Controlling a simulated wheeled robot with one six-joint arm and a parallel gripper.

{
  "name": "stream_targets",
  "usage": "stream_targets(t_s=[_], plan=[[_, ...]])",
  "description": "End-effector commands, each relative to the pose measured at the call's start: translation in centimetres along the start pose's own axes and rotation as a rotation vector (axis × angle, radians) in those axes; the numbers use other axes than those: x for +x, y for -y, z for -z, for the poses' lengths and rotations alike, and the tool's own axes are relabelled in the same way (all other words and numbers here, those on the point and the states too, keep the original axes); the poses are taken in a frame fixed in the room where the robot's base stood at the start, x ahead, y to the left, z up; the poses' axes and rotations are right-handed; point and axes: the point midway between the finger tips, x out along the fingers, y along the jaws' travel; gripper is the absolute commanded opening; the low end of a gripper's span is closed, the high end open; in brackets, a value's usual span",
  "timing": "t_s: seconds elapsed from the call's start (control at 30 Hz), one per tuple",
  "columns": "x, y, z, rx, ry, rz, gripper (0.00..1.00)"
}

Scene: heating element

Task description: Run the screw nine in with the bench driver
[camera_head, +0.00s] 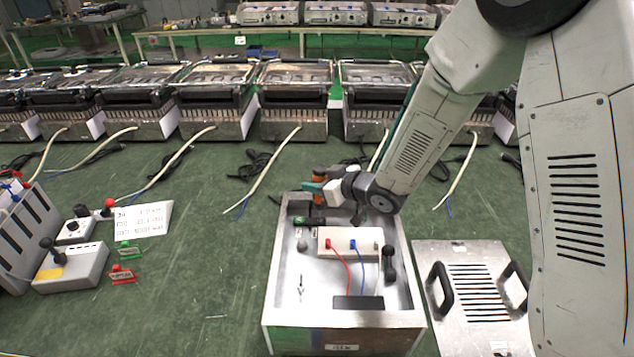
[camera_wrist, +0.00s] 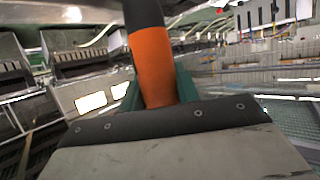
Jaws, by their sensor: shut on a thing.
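My gripper (camera_head: 312,187) is above the back left corner of an open metal box (camera_head: 285,322). Its green fingers are shut on the orange and black handle of the driver (camera_wrist: 152,62). The driver also shows in the head view as a small orange and dark piece (camera_head: 318,178). Its tip cannot be made out in either view. Inside the box a white terminal block (camera_head: 350,236) carries a red wire (camera_head: 340,258) and a blue wire (camera_head: 359,262). I cannot tell which screw is number nine.
A slotted metal cover (camera_head: 465,335) with two black handles lies right of the box. Left are a grey control box (camera_head: 75,270), a white label card (camera_head: 142,222) and red and green tags. Grills with loose cables line the back. The green bench between is mostly clear.

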Motion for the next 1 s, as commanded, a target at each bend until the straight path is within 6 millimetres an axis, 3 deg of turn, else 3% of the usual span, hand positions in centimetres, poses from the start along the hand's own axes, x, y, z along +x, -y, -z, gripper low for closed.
stream_targets(t_s=[0.73,1.0], plan=[[0.1,0.0,-0.3,0.001,0.002,0.000,0.00],[-0.6,0.0,1.4,-0.001,-0.001,0.000,0.00]])
